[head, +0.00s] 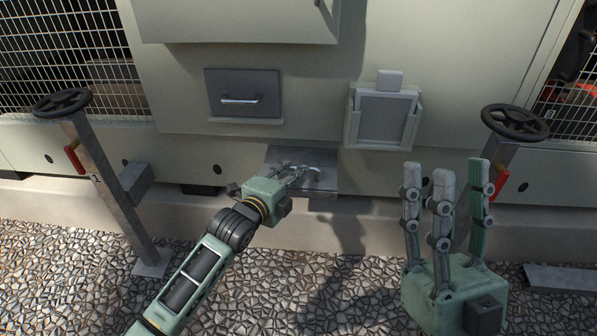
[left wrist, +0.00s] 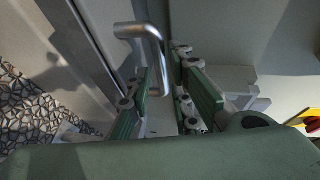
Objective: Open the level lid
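The level lid (head: 329,187) is a flat grey metal plate jutting out low from the chiller's front. It appears closed and lying flat. Its silver bar handle (head: 314,172) is partly covered by my left gripper (head: 298,176); the handle also shows large in the left wrist view (left wrist: 146,31). My left gripper's fingers reach over the lid from the left, and in the left wrist view the handle runs down between them. Whether they press on it is unclear. My right gripper (head: 445,195) is open and empty, fingers pointing up, to the right and apart from the lid.
A dark upright hatch (head: 262,78) with its own handle is above the lid. A document holder (head: 384,117) is right of it. Handwheel posts stand left (head: 62,102) and right (head: 515,121). A concrete ledge and stone ground (head: 60,270) lie in front.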

